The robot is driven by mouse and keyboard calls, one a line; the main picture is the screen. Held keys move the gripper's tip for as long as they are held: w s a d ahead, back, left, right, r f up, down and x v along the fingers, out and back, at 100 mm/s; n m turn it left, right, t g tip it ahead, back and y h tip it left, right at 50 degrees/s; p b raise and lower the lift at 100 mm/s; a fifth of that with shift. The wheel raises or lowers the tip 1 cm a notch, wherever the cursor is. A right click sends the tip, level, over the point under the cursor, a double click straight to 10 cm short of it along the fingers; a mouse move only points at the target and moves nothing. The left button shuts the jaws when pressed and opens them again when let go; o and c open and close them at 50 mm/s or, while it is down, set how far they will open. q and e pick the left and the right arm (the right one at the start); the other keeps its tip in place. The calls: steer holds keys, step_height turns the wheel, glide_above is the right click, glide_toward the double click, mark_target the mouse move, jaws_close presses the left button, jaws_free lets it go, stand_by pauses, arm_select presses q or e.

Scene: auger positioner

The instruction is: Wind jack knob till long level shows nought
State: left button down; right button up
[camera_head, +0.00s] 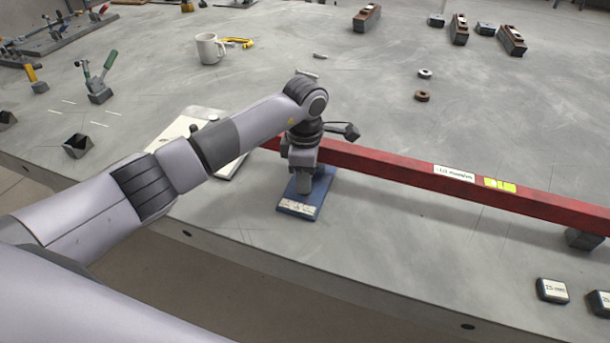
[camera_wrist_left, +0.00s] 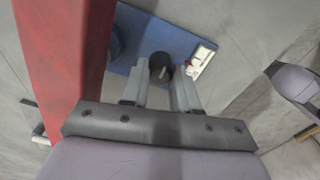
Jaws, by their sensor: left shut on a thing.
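The long level, a red bar (camera_head: 400,172), runs from behind my left wrist to the right edge in the head view. It carries a white label and a yellow-green vial (camera_head: 499,185); the bubble is too small to read. The jack's blue base (camera_head: 300,208) lies under the bar's left end. In the left wrist view, the dark round jack knob (camera_wrist_left: 161,66) is between the fingers of my left gripper (camera_wrist_left: 162,76), which is shut on it. The bar also shows beside the gripper in that view (camera_wrist_left: 62,60). In the head view my wrist hides the knob.
A dark block (camera_head: 585,238) is under the bar's right part. A white plate (camera_head: 230,168) lies behind my left forearm. Small labelled blocks (camera_head: 552,290) sit front right. A mug (camera_head: 209,48) and several fittings stand farther back. The front table edge is near.

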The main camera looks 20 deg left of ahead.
arm_select(q)
steer(key=n, duration=1.1)
steer(key=shift+n, duration=0.3)
steer(key=n, duration=0.5)
steer(key=shift+r+n, duration=0.15)
steer(key=shift+n, duration=0.15)
steer(key=n+p, duration=0.1)
steer(key=n, duration=0.4)
steer(key=shift+w+n+p, duration=0.1)
steer(key=shift+n+p, duration=0.3)
steer(key=c, duration=0.8)
jaws_free()
steer(key=shift+c, duration=0.2)
